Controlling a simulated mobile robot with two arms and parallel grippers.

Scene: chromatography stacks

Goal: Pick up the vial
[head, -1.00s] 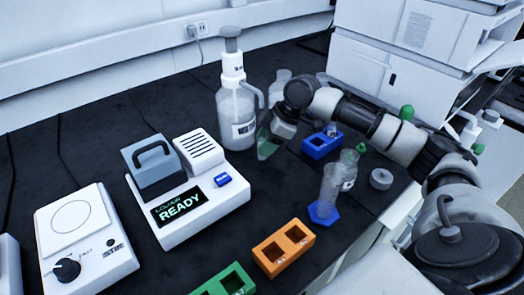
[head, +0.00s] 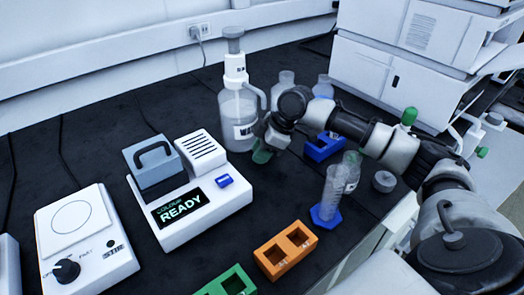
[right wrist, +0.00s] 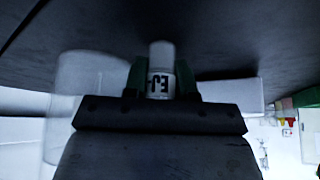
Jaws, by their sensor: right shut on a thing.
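In the right wrist view the gripper (right wrist: 160,85) is shut on a small vial (right wrist: 160,68), pale with a white label and black lettering, held between the two green fingers. The vial cannot be made out clearly in the head view. My left gripper is not in view.
A blue block (head: 322,147), a cylinder on a blue foot (head: 328,200) and an orange rack (head: 286,250) stand nearby. Dark bench is clear behind the device.

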